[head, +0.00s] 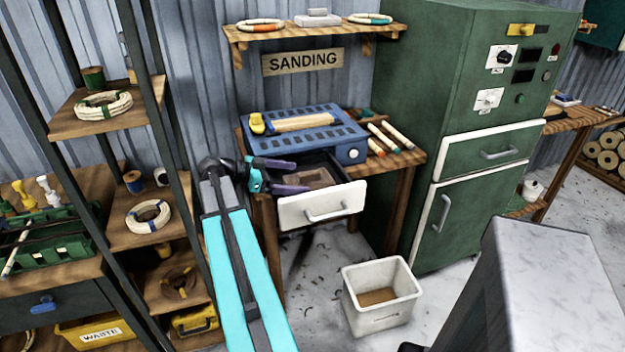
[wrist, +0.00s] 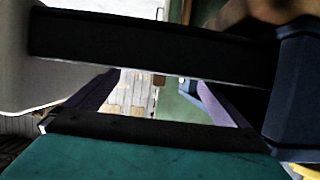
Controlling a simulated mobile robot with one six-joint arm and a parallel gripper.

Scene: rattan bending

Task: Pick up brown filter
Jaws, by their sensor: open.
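The brown filter (head: 317,177) appears to be the brown block inside the open drawer under the blue sanding machine. My gripper (head: 292,176) is open and empty, at the left side of the open drawer. Its two purple fingers point right toward the brown block and look apart from it. In the wrist view my gripper (wrist: 158,100) shows two purple fingers spread apart with nothing held between them. I cannot make out the brown filter in the wrist view.
The white drawer front (head: 320,206) stands pulled out below the blue sanding machine (head: 305,130). Sticks lie on the bench at right. A white bin (head: 381,296) stands on the floor. A green cabinet (head: 460,120) is at right, and a shelf rack (head: 105,115) at left.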

